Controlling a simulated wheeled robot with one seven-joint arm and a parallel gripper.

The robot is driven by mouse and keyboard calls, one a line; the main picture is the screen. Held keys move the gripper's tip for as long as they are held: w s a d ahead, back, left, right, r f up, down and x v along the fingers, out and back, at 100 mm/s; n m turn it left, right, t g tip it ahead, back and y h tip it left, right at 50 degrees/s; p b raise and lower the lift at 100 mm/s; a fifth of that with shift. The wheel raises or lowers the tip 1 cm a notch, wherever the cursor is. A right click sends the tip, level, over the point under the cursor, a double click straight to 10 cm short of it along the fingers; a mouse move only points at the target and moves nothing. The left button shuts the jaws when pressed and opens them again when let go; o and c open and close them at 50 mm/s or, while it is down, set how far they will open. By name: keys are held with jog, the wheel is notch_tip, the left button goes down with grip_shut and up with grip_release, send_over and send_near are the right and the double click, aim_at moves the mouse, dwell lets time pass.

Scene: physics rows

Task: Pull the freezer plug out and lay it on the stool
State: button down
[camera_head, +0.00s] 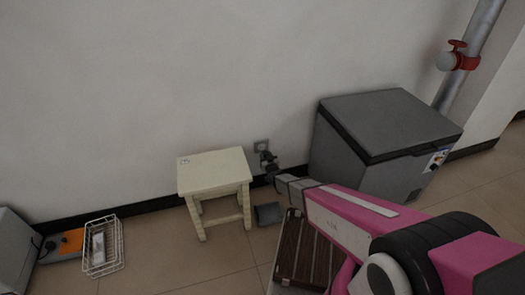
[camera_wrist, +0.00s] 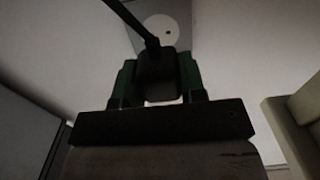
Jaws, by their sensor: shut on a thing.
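My gripper (camera_head: 267,160) is at the wall beside the freezer (camera_head: 385,135). In the wrist view my gripper (camera_wrist: 158,85) is shut on the dark freezer plug (camera_wrist: 158,72), with a black cable running up and left from it. The grey wall socket (camera_wrist: 165,28) shows its round pale face just beyond the plug; it also shows in the head view (camera_head: 261,145). I cannot tell how wide the gap between plug and socket is. The cream stool (camera_head: 214,175) stands left of my gripper, its top holding only a small mark or label. It also shows at right in the wrist view (camera_wrist: 300,115).
A small dark grey box (camera_head: 268,214) is on the floor beside the stool. A brown slatted crate-like thing (camera_head: 302,250) lies below my arm. A white wire basket (camera_head: 103,258) and an orange-topped item (camera_head: 72,241) are at left. A pipe with a red valve (camera_head: 458,56) is at right.

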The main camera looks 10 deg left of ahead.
jog(key=shift+s+d, duration=0.2)
jog(key=shift+s, duration=0.2)
jog(key=shift+r, duration=0.1)
